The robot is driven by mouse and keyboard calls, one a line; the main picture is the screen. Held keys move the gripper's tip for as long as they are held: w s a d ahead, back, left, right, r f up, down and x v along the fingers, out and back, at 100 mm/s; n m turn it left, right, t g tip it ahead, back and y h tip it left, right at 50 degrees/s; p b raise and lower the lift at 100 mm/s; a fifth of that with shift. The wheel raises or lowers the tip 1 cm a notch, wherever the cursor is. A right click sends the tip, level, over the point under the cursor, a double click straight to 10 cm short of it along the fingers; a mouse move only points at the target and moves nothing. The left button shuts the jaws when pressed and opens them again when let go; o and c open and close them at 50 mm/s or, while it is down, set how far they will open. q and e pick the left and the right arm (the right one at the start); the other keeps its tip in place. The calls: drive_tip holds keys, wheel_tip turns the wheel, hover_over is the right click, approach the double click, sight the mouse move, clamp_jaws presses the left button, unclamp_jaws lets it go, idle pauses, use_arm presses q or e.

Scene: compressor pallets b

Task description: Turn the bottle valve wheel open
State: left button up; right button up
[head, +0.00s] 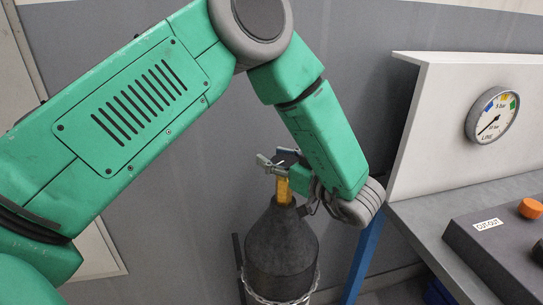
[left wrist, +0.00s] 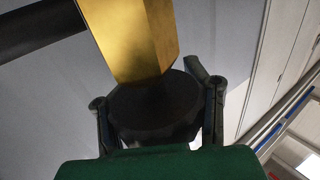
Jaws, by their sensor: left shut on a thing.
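The dark grey gas bottle (head: 280,250) stands upright in the lower middle of the head view. A brass valve body (head: 283,190) rises from its neck, and it also shows large in the left wrist view (left wrist: 130,40). The dark round valve wheel (left wrist: 155,108) sits at the end of the brass body. My left gripper (head: 275,164) is at the top of the valve, shut on the wheel, with a finger on either side of it in the left wrist view. Part of the wheel is hidden by the gripper in the head view. My right gripper is not in view.
A chain (head: 283,299) goes round the bottle. At the right is a bench with a pale panel (head: 440,120) bearing a pressure gauge (head: 492,116). A dark box (head: 500,250) with an orange knob (head: 531,208) lies on the bench. A grey wall stands behind.

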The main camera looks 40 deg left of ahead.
use_arm(q)
drive_tip(key=shift+d, duration=0.25)
